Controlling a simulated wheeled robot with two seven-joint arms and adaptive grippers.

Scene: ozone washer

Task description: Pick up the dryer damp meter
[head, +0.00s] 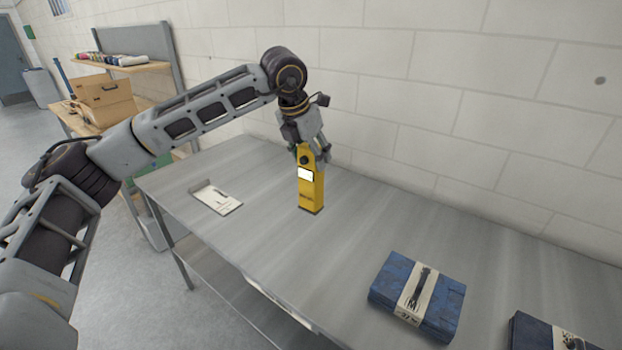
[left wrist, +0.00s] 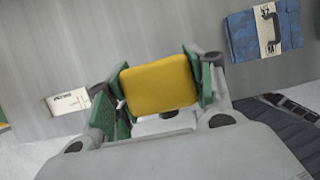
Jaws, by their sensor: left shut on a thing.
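The dryer damp meter (head: 310,190) is a tall yellow block with a small white display and a dark round button. In the head view it is upright at the back of the grey metal table, its base at or just above the surface; I cannot tell whether it touches. My left gripper (head: 311,155) comes down from above and is shut on its upper part. In the left wrist view the yellow top of the meter (left wrist: 158,86) sits between the two green finger pads of the left gripper (left wrist: 160,88). My right gripper is not in view.
The metal table (head: 255,225) has a white card (head: 216,198) on its left and a blue packet with a paper band (head: 440,305) at front right. Another dark blue packet (head: 532,335) lies at the right edge. A block wall (head: 440,100) stands close behind.

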